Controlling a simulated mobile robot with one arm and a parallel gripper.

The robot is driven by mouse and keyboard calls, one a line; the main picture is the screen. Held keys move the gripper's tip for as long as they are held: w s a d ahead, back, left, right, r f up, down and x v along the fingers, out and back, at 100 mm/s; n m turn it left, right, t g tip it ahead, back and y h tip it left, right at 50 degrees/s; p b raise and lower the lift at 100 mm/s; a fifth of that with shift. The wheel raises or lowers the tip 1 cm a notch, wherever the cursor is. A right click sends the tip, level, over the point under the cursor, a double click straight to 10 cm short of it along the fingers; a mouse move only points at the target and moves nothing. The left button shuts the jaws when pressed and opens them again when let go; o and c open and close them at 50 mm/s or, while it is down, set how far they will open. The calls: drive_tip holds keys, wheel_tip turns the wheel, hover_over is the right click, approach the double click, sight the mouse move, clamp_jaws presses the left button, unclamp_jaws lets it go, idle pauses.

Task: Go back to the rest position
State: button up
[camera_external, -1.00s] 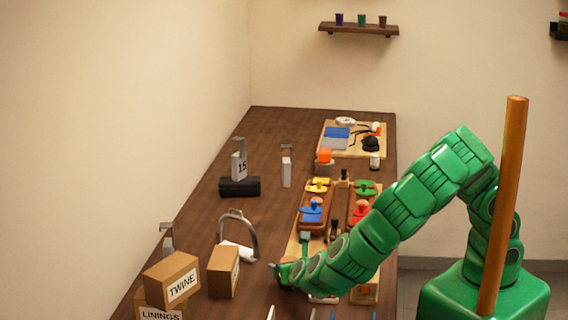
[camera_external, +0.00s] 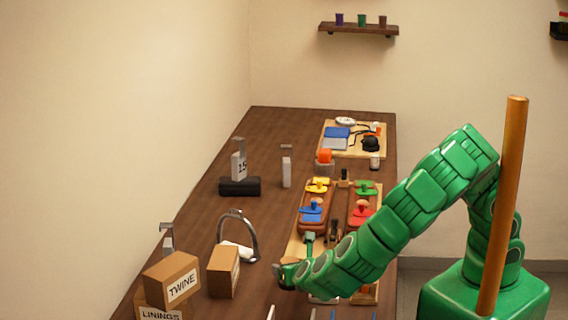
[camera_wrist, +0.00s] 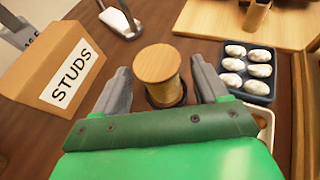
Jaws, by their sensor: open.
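My gripper (camera_wrist: 158,88) is open in the wrist view, its two grey fingers apart. A spool with a round wooden top (camera_wrist: 157,64) stands between and just beyond the fingers; I cannot tell whether they touch it. In the external view my gripper (camera_external: 284,276) is low over the near part of the workbench (camera_external: 205,215), right of the cardboard boxes. My green arm reaches down to it from the right, and the fingertips are partly hidden there.
A STUDS box (camera_wrist: 62,70) stands left of my fingers, and a dark tray of pale round pieces (camera_wrist: 247,70) stands right. A TWINE box (camera_external: 172,280) and a curved metal stand (camera_external: 254,238) are near. Red, blue, yellow and green-topped pieces sit behind the arm.

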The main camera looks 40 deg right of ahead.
drive_tip(key=w+d+r+m+g+h, duration=0.2)
drive_tip(key=w+d+r+m, duration=0.3)
drive_tip(key=w+d, duration=0.1)
drive_tip(key=w+d+r+m+g+h, duration=0.1)
drive_tip(key=d+r+m+g, duration=0.15)
drive_tip(key=d+m, duration=0.4)
drive_tip(key=d+r+m+g+h, duration=0.1)
drive_tip(key=d+m+g, duration=0.25)
drive_tip(key=d, duration=0.55)
drive_tip(key=s+d+r+m+g+y, duration=0.25)
drive_tip(key=s+d+m+g, duration=0.3)
drive_tip(key=d+m, duration=0.45)
drive_tip(key=s+a+r+m+g+y, duration=0.2)
drive_tip(key=s+r+m+y, duration=0.4)
drive_tip(key=s+m+y, duration=0.45)
drive_tip(key=s+d+n+h, duration=0.1)
drive_tip(key=s+d+h, duration=0.1)
drive_tip(key=d, duration=0.5)
drive_tip(key=s+d+n+h, duration=0.2)
drive_tip(key=d, duration=0.5)
drive_tip(key=shift+s+d+r+t+h, duration=0.15)
drive_tip(key=shift+s+d+t+h, duration=0.05)
drive_tip(key=shift+d+t+h, duration=0.15)
